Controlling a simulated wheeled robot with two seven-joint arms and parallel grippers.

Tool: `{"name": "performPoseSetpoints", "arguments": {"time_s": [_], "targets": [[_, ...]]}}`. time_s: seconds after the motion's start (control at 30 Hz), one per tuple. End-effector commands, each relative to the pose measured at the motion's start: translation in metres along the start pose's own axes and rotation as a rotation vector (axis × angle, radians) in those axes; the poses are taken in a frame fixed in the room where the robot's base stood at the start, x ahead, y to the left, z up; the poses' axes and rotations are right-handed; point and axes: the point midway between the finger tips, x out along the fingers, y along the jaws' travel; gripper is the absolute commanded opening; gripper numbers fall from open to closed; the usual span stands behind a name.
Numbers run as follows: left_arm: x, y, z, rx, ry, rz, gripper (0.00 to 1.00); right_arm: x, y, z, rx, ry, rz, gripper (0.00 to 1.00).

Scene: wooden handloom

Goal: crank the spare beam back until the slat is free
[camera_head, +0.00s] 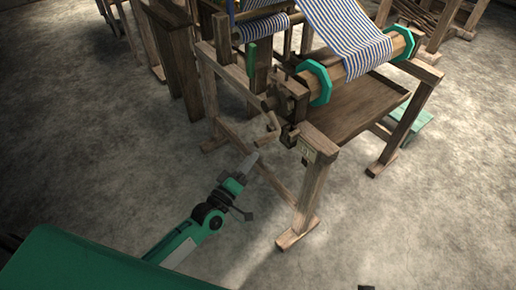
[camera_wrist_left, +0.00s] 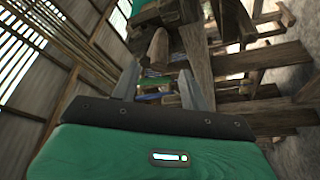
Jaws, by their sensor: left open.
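A wooden beam with green octagonal end plates (camera_head: 319,82) lies across the front of the loom, with blue-and-white striped cloth running over it. A wooden crank handle (camera_head: 267,136) sticks out at the loom's near left side. My left gripper (camera_head: 252,187) is open and empty, below and left of that handle in the head view. In the left wrist view, a rounded wooden peg (camera_wrist_left: 157,48), which looks like the handle, shows ahead between the spread fingers (camera_wrist_left: 163,88), apart from them. I cannot pick out the slat. My right gripper is not in view.
The loom's wooden front leg (camera_head: 308,190) stands right of my gripper, with a low rail beside it. A small tag (camera_head: 308,150) is on the frame. A wooden post (camera_head: 178,60) stands at the back left. The concrete floor (camera_head: 100,150) at left is clear.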

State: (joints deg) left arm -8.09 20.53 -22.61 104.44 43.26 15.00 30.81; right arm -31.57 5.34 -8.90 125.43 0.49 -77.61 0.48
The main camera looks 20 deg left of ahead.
Motion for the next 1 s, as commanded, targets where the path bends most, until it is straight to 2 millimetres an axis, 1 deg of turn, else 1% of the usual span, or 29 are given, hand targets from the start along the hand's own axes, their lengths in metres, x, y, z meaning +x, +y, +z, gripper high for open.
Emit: {"name": "performPoseSetpoints", "arguments": {"time_s": [0.03,0.1,0.2,0.3,0.47,1.0], "targets": [[-0.011,-0.001,0.001,0.000,-0.002,-0.003,0.45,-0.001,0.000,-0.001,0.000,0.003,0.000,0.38],[-0.023,-0.001,0.000,0.000,-0.002,-0.002,0.45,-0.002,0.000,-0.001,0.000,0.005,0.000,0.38],[-0.036,-0.001,0.000,0.000,-0.001,-0.002,0.45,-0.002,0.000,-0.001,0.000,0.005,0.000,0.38],[-0.045,-0.001,0.000,0.000,0.000,-0.001,0.45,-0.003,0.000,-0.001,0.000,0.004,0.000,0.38],[-0.050,0.000,0.000,0.000,0.001,-0.001,0.45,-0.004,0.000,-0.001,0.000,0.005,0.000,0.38],[-0.050,0.000,0.001,0.003,-0.005,-0.004,0.45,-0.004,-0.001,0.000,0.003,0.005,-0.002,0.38]]}}
